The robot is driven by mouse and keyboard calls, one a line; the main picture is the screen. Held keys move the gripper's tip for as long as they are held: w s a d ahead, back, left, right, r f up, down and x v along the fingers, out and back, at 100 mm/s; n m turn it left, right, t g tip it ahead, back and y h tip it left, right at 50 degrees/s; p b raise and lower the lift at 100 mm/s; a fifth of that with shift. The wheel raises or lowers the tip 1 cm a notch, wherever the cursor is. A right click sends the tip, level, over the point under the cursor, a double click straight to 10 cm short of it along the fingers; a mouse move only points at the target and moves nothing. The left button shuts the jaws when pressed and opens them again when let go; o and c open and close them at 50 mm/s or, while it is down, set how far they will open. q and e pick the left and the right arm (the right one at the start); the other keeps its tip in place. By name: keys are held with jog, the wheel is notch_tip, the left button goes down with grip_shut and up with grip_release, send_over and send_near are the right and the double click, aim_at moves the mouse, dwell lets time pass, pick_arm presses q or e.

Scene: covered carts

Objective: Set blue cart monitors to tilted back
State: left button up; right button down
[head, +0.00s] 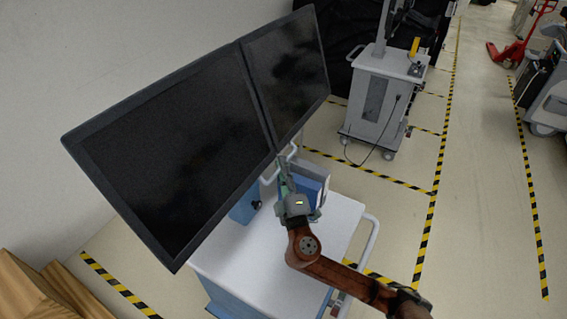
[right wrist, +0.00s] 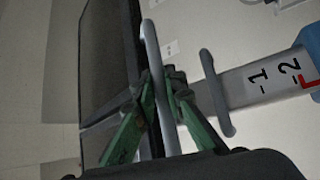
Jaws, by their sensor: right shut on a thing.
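The blue cart has a white top (head: 240,262) and blue sides. Two dark monitors, a left one (head: 170,155) and a right one (head: 288,75), stand side by side above it. Whether they lean back or forward is hard to tell. Pale handles stick out near the monitors' inner lower corners. My right gripper (head: 283,168) reaches in over the cart top behind the screens' lower edge. In the right wrist view its green fingers (right wrist: 165,85) are shut on a grey bar handle (right wrist: 152,48). A second grey handle (right wrist: 215,90) stands apart beside it. My left gripper is not in view.
A second grey-white cart (head: 375,100) stands behind, with a cable to the floor. Black-and-yellow tape marks the floor. A red pallet jack (head: 510,50) is at the far right. Wooden boxes (head: 25,290) sit bottom left.

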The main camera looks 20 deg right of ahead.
jog(key=shift+d+r, duration=0.1)
jog(key=shift+r, duration=0.1)
jog(key=c, duration=2.3)
grip_release()
jog(key=shift+s, duration=0.1)
jog(key=shift+c, duration=0.2)
jog(key=shift+o, duration=0.4)
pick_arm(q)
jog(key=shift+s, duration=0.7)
pick_arm(e)
jog(key=v, duration=1.2)
jog(key=shift+f, duration=0.1)
